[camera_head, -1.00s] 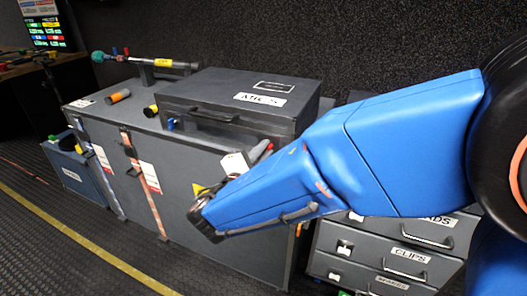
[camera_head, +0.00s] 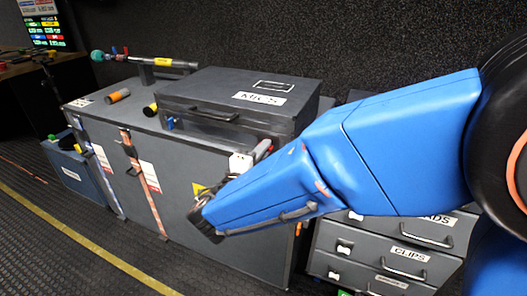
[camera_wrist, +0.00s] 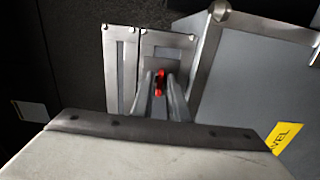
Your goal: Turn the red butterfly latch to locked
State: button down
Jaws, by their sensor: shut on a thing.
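The red butterfly latch (camera_wrist: 160,82) shows in the wrist view as a small red piece between my fingertips, in front of a grey metal latch plate (camera_wrist: 163,45) on a case. My gripper (camera_wrist: 161,88) is shut on it, one finger on each side. Only part of the latch shows, and its exact turn angle is hard to tell. In the head view my gripper (camera_head: 202,205) is at the front of the large grey case (camera_head: 180,200), mostly hidden by my blue forearm. The latch itself is hidden in that view.
A smaller grey case labelled MICS (camera_head: 240,100) lies on the large case. A microphone pole (camera_head: 150,62), an orange cylinder (camera_head: 118,96) and a yellow-black one (camera_head: 151,109) are there too. Drawers labelled CLIPS (camera_head: 380,255) stand at right.

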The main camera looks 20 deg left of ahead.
jog(key=shift+f, duration=0.1)
jog(key=c, duration=1.9)
grip_release()
jog(key=shift+s, duration=0.15)
jog(key=s, duration=0.5)
jog(key=s+a, duration=0.1)
jog(key=s, duration=1.1)
jog(key=shift+s+a, duration=0.1)
jog(key=shift+a, duration=0.05)
